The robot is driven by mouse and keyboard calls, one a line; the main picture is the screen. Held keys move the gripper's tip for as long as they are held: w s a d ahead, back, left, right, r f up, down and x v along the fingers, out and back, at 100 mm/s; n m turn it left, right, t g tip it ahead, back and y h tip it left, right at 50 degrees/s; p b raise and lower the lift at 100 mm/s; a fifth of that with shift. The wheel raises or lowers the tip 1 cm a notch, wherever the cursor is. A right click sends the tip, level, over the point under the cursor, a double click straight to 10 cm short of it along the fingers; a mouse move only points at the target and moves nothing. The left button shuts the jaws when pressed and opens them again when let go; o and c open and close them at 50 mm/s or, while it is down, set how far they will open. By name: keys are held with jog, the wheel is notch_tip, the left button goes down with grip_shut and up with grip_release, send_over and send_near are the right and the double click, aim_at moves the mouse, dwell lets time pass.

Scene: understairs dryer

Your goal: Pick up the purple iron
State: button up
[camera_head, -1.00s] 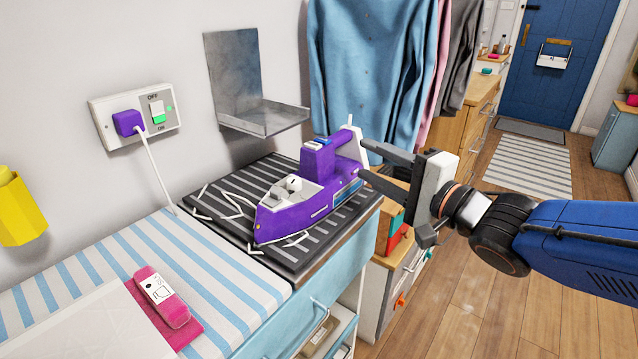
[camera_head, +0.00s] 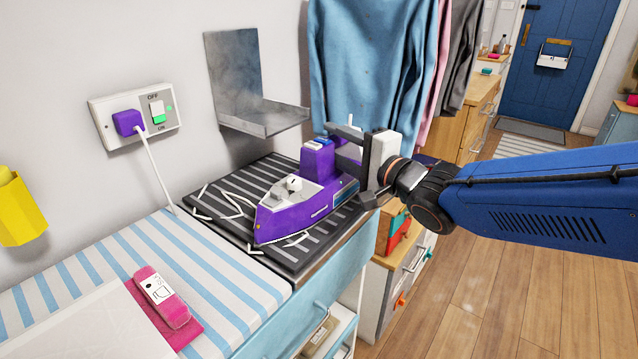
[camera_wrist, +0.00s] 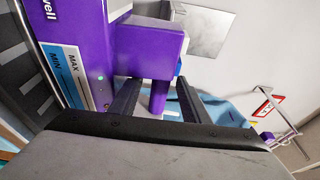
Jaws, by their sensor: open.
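The purple iron (camera_head: 293,210) rests on a dark ribbed mat (camera_head: 220,225) at the back end of the counter, its nose toward the front left. In the wrist view the iron's purple body (camera_wrist: 88,50) fills the upper left, with its MIN/MAX window and a small green light. My gripper (camera_head: 345,147) is at the iron's rear, beside its handle. In the wrist view the two open fingers (camera_wrist: 155,95) stand on either side of a purple upright part of the handle (camera_wrist: 159,95). I cannot tell whether they touch it.
A metal wall bracket (camera_head: 255,117) hangs above and behind the iron. The purple plug (camera_head: 128,122) with a white cord is in the wall socket. Blue clothes (camera_head: 365,60) hang close behind my gripper. A pink object (camera_head: 161,297) lies on the striped cover.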

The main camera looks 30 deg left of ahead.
jog(key=shift+w+a, duration=0.2)
jog(key=shift+a, duration=0.3)
jog(key=shift+c, duration=0.4)
grip_shut()
jog(key=shift+r, duration=0.1)
notch_tip(320, 180, up, 10)
jog(key=c, duration=0.9)
grip_release()
grip_shut()
